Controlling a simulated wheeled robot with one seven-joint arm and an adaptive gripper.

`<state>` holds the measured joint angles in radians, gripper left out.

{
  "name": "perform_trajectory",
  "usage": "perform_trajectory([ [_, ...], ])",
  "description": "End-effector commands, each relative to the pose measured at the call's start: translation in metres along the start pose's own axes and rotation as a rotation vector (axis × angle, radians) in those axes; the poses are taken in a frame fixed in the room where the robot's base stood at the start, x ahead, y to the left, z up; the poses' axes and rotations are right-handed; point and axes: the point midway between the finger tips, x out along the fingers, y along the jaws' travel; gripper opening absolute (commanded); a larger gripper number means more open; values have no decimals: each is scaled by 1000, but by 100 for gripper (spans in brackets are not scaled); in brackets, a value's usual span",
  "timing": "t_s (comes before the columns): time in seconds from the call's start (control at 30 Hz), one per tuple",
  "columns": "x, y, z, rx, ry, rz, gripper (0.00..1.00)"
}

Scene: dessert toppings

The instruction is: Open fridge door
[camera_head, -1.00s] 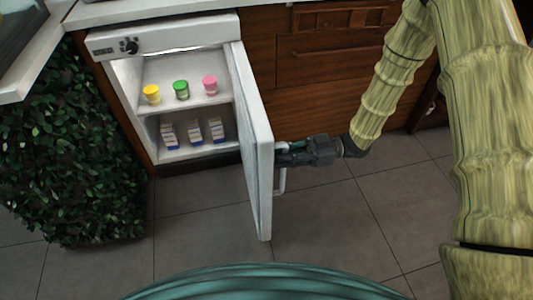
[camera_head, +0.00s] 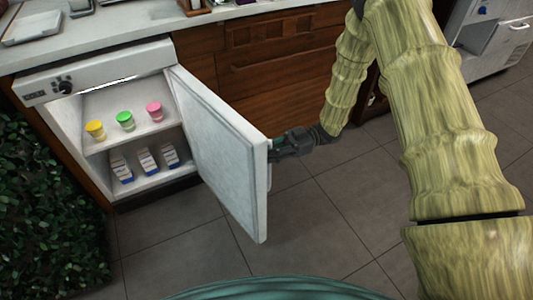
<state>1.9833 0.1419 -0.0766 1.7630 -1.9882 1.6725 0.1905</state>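The small white fridge (camera_head: 120,66) stands under the counter at the left, with its front open to view. Its door (camera_head: 222,155) stands well ajar, hinged on the right side of the fridge and swung out toward me. My gripper (camera_head: 276,148) is at the outer side of the door, close by its free edge. The handle is mostly hidden behind the door edge. The fingertips are partly hidden too, so I cannot tell whether they are shut on the handle.
Yellow (camera_head: 95,130), green (camera_head: 125,120) and pink (camera_head: 154,111) cups stand on the upper shelf. Several small cartons (camera_head: 147,160) stand below. Wooden drawers (camera_head: 270,75) are right of the fridge. A leafy hedge (camera_head: 45,210) is at the left. The tiled floor (camera_head: 310,225) before the door is clear.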

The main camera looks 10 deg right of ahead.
Motion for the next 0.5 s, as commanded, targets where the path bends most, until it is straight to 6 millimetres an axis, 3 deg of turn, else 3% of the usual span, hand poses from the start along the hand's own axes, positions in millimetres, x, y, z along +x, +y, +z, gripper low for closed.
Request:
perform_trajectory([
  [0.1,-1,-3,2,6,-1,-1,25],
  [0.5,-7,-1,1,2,-1,-1,25],
])
